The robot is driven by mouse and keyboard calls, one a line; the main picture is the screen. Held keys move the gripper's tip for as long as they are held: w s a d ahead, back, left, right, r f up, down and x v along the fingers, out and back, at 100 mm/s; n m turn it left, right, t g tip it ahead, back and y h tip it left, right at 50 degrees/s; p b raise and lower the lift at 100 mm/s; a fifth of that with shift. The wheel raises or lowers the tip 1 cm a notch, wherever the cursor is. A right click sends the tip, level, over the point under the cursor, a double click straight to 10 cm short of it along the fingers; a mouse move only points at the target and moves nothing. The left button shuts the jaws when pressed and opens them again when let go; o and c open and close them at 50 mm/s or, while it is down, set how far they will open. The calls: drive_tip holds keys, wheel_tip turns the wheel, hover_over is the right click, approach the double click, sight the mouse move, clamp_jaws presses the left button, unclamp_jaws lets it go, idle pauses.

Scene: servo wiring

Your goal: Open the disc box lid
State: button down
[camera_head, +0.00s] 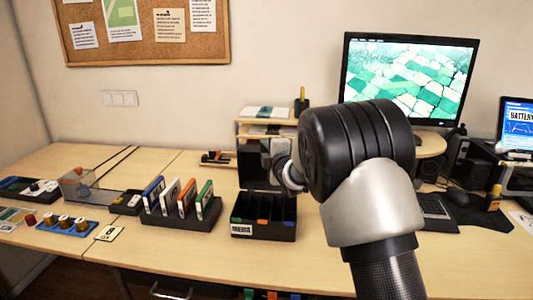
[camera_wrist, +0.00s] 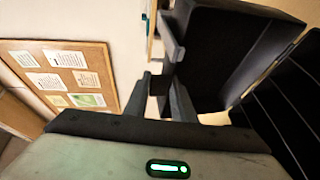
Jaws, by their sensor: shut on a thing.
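The disc box (camera_head: 263,230) is black with a "MEDIA" label and stands on the desk. Its inside shows several empty-looking compartments, also seen at the right of the wrist view (camera_wrist: 285,115). The dark lid (camera_head: 254,165) stands raised, roughly upright, at the back of the box. In the wrist view the lid (camera_wrist: 222,60) fills the upper middle. My gripper (camera_wrist: 160,88) is shut on a dark part at the lid's edge, which the fingers partly hide. In the head view my arm hides the gripper's fingers.
A rack of coloured disc cases (camera_head: 180,208) stands left of the box. A wooden shelf unit (camera_head: 265,125) is behind it. The monitor (camera_head: 410,75) and keyboard (camera_head: 436,212) are to the right. Desk in front of the box is clear.

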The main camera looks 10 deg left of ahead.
drive_tip(key=shift+r, duration=0.15)
drive_tip(key=c, duration=1.5)
unclamp_jaws()
drive_tip(key=shift+w, duration=0.1)
drive_tip(key=shift+c, duration=0.2)
drive_tip(key=p+v, duration=0.1)
drive_tip(key=v, duration=1.6)
drive_tip(key=shift+s, duration=0.2)
drive_tip(key=shift+d, duration=0.1)
